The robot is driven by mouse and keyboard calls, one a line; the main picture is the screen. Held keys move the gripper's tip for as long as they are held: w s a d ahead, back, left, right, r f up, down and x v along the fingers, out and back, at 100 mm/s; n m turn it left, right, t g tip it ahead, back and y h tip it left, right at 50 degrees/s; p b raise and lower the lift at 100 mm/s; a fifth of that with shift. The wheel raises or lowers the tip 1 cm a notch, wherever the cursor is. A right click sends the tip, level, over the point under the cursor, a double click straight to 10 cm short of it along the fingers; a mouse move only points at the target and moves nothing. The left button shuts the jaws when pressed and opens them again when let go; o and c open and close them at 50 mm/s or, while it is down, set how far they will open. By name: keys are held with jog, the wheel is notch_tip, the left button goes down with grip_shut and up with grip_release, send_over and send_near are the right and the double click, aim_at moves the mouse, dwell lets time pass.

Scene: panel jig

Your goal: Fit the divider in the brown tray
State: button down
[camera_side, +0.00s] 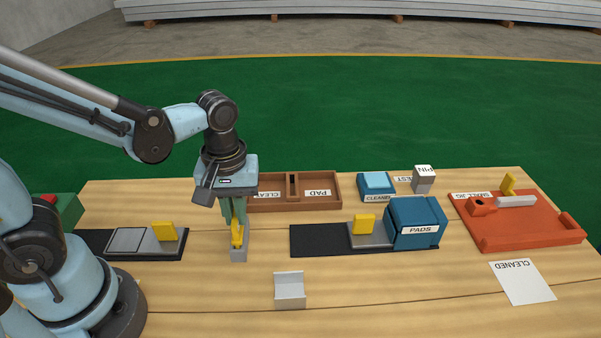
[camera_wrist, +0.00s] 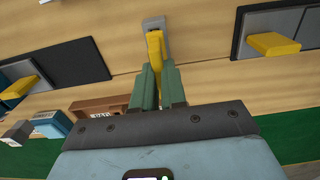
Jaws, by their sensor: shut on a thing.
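My gripper (camera_side: 238,226) has its green fingers shut on a yellow piece (camera_side: 237,237), which also shows between the fingers in the wrist view (camera_wrist: 155,45). A small grey block (camera_side: 238,255) is at the lower end of the yellow piece, close to the table. I cannot tell whether the two are joined. The brown tray (camera_side: 335,190) lies behind and right of my gripper, its left end partly hidden by it. It has a middle wall with a dark slot and labels, one reading PAD. No part is clearly recognisable as the divider.
A grey bracket (camera_side: 289,290) lies in front. Black mats with yellow-handled plates lie left (camera_side: 130,245) and right (camera_side: 310,240), the right one carrying a blue PADS box (camera_side: 416,222). A CLEANER block (camera_side: 376,184) and an orange jig (camera_side: 525,226) are further right.

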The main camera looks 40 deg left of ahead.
jog(key=shift+r, duration=0.45)
jog(key=shift+r, duration=1.75)
jog(key=w+a+r, duration=0.1)
jog(key=w+r, duration=0.1)
jog(key=w, duration=0.6)
jog(key=w+a+r, duration=0.1)
jog(key=w+r, duration=0.2)
jog(key=w, duration=0.6)
jog(key=shift+f, duration=0.2)
jog(key=shift+f, duration=2.75)
jog(key=shift+f, duration=2)
jog(key=c, duration=1.1)
grip_release()
